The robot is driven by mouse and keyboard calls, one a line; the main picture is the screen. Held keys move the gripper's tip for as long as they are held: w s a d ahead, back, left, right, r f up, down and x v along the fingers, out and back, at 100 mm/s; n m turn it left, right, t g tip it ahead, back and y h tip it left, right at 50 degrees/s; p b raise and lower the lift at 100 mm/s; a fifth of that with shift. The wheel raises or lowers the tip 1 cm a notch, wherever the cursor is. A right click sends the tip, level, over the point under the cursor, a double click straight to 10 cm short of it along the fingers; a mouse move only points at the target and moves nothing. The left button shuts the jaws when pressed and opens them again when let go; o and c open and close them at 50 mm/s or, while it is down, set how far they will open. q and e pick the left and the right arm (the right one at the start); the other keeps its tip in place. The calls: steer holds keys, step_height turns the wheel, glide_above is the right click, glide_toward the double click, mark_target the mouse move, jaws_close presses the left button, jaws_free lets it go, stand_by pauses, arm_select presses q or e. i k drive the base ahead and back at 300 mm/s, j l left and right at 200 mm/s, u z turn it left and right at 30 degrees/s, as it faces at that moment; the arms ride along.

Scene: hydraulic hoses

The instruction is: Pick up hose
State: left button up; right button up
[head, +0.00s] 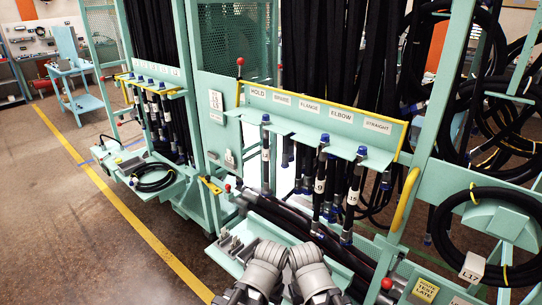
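Black hoses with blue end caps hang from the teal rack shelf with a sign board (325,117) reading HOLD, FLANGE, ELBOW and STRAIGHT. One hose (265,160) hangs at the left under HOLD. A second hose (320,178) and a third hose (354,195) hang further right, with white number tags. More hoses hang behind them, partly hidden. Two grey rounded links of my arms stand side by side at the bottom centre, below the hoses and apart from them. I can make out no gripper fingers, and no hose is seen held.
A teal tray (226,259) with small grey fittings lies left of my arms. A coiled hose (485,235) tagged L17 hangs at right. A second rack (150,92) with hoses stands at left. Yellow rails (404,200) edge the rack. The floor (80,240) at left is clear.

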mark_target(266, 191)
steer(key=j+z, duration=0.1)
steer(key=z, duration=0.3)
steer(key=j+z, duration=0.3)
steer(key=j, duration=0.2)
steer(key=k+j+z, duration=0.15)
steer(key=j+z, duration=0.15)
steer(key=j, duration=0.2)
steer(key=k+j, duration=0.1)
steer(key=j, duration=0.35)
steer(key=k+j+z, duration=0.1)
steer(key=j, duration=0.3)
steer(key=k+j, duration=0.15)
steer(key=j, duration=0.3)
steer(key=k+j, duration=0.15)
steer(key=j, duration=0.25)
steer(key=k+j+z, duration=0.1)
steer(key=j, duration=0.35)
steer(key=i, duration=1.45)
